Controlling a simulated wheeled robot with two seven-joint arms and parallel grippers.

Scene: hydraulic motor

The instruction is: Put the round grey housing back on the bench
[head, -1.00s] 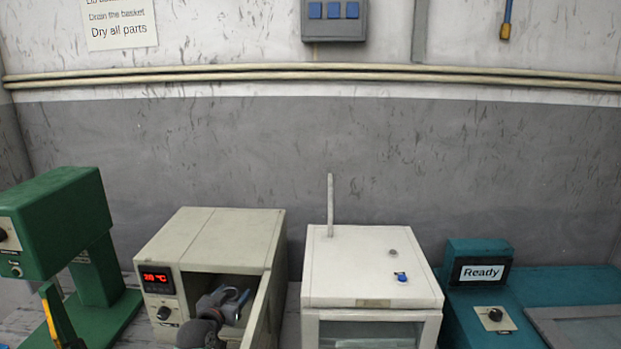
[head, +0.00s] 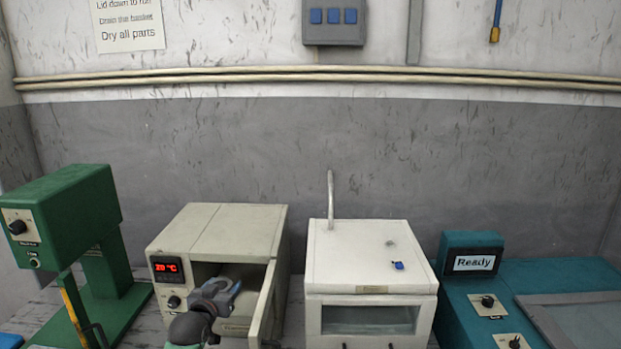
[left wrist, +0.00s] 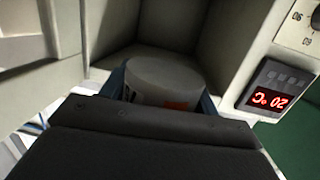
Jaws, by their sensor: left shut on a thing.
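The round grey housing (left wrist: 163,75) shows in the left wrist view as a short grey cylinder with a flat top and an orange mark on its side. My left gripper (head: 222,290) is shut on it, with blue finger edges on either side. The gripper is at the open front of the beige oven (head: 215,228), whose display reads about 20 °C. The grey bench (head: 142,328) shows between the machines. My right gripper is not in view.
The oven door (head: 265,305) stands open close to the right of my left gripper. A green press (head: 65,215) stands left, a white cabinet (head: 365,255) right, and a teal machine (head: 475,290) marked "Ready" far right. Little bare bench shows between them.

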